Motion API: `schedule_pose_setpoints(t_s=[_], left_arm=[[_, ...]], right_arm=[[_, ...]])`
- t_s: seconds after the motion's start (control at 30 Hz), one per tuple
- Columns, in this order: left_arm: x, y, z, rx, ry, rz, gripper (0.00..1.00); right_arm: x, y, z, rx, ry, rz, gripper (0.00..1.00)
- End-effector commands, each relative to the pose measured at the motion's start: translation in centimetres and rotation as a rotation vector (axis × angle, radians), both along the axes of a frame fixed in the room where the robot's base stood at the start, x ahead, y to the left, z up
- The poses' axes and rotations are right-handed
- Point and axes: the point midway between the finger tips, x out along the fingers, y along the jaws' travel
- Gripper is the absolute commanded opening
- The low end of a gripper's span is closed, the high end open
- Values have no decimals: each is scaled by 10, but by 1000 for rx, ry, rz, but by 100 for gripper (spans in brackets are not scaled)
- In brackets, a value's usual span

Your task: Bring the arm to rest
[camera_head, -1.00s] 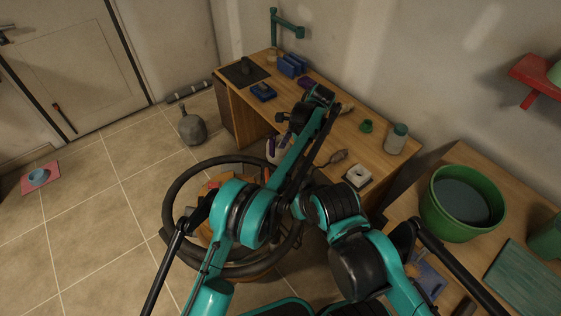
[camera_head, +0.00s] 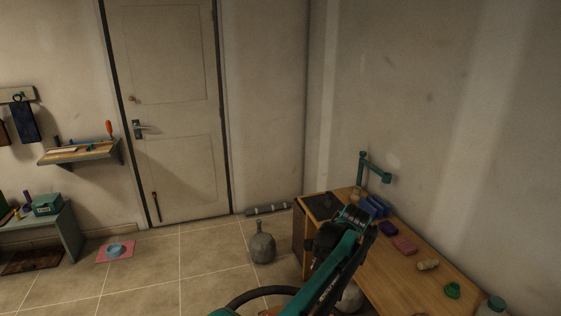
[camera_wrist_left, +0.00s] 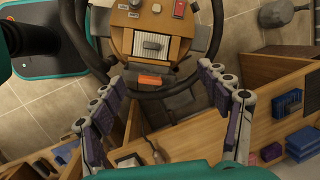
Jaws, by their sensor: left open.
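My teal and black arm (camera_head: 345,250) rises from the bottom of the head view, in front of the wooden desk. Its gripper cannot be made out clearly there. In the left wrist view my left gripper (camera_wrist_left: 163,82) is open, its two purple-padded fingers wide apart with nothing held between them. Beyond the fingers are a round wooden piece with a dark ring (camera_wrist_left: 208,50) and wooden furniture. My right gripper is not in view.
The wooden desk (camera_head: 400,275) stands at the right, with blue boxes (camera_head: 377,205), a pink block (camera_head: 404,245) and a green ring (camera_head: 453,290) on it. A grey jug (camera_head: 262,246) stands on the tiled floor. Open floor (camera_head: 205,270) lies left of the desk.

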Motion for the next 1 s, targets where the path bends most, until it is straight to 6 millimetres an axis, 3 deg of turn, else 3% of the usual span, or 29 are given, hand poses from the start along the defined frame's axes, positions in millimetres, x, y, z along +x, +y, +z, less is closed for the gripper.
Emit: schedule_pose_setpoints(t_s=[0.03,0.2,0.47,0.73,0.9,1.0], left_arm=[[-5,25,15,-35,-27,64,76],[-30,97,52,-153,-125,281,76],[-98,193,75,-338,-273,620,76],[-184,265,54,-536,-432,972,76],[-226,290,28,-643,-515,1151,76],[-239,298,17,-685,-546,1214,76]], right_arm=[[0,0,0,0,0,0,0],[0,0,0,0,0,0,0],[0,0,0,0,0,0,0],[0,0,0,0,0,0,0],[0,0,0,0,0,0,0],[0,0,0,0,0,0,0]])
